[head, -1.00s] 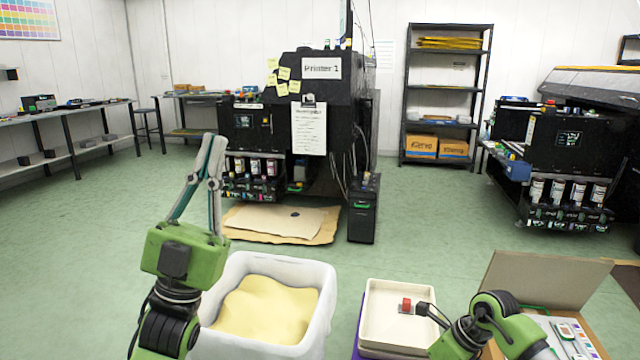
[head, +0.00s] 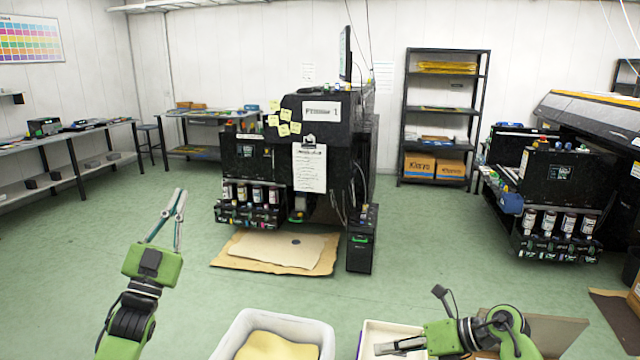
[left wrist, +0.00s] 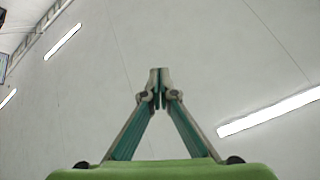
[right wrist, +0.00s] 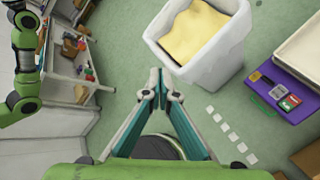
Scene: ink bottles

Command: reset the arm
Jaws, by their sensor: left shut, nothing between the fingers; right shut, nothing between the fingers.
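My left gripper (head: 179,196) is raised at the left in the head view, fingers pointing up. In the left wrist view its fingertips (left wrist: 159,75) meet with nothing between them, against the ceiling. My right gripper (head: 380,348) shows low in the head view, pointing left over the cream tray (head: 374,328). In the right wrist view its fingertips (right wrist: 160,75) are together and empty, above the floor and beside the white bin (right wrist: 205,65).
The white bin (head: 327,340) with a yellow lining stands between my arms at the front. Printer 1 (head: 330,150), with ink bottles (head: 257,194) on its front rack, stands across the room. A shelf (head: 440,110) and another printer (head: 560,170) are to the right. Open green floor lies between.

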